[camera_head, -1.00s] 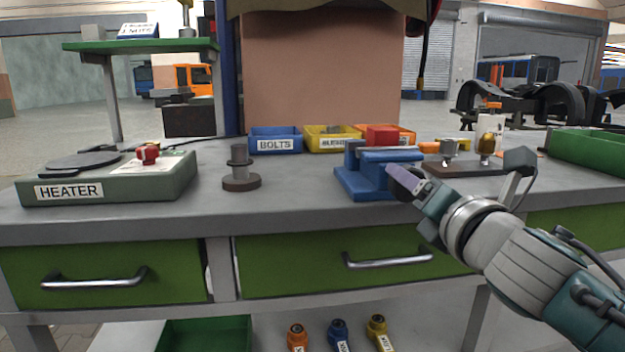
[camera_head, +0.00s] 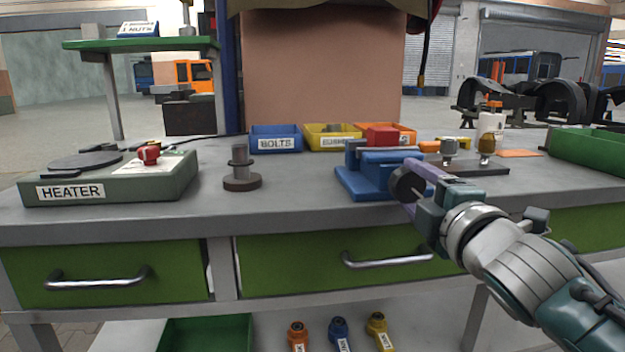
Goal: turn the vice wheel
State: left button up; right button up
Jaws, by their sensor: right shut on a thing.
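The blue vice (camera_head: 366,180) stands on the grey workbench, right of the middle. Its dark round wheel (camera_head: 402,184) is at the vice's right front side. My right gripper (camera_head: 410,190) comes in from the right and is shut on the wheel, its purple-grey fingers on either side of it. The fingers and hand hide part of the wheel's right side. My left gripper is not in view.
A heater (camera_head: 110,178) and a dark post on a round base (camera_head: 240,170) stand left on the bench. Blue (camera_head: 275,140), yellow (camera_head: 331,138) and orange bins line the back. A dark board with fittings (camera_head: 475,167) and a green tray (camera_head: 590,150) are to the right.

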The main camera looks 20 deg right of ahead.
jog(key=m+p, duration=0.1)
jog(key=m, duration=0.5)
jog(key=m+p, duration=0.1)
jog(key=m, duration=0.3)
jog(key=shift+m+p, duration=0.3)
jog(key=shift+a+f+m, duration=0.1)
jog(key=shift+m, duration=0.9)
jog(key=shift+p, duration=0.3)
jog(key=o, duration=1.4)
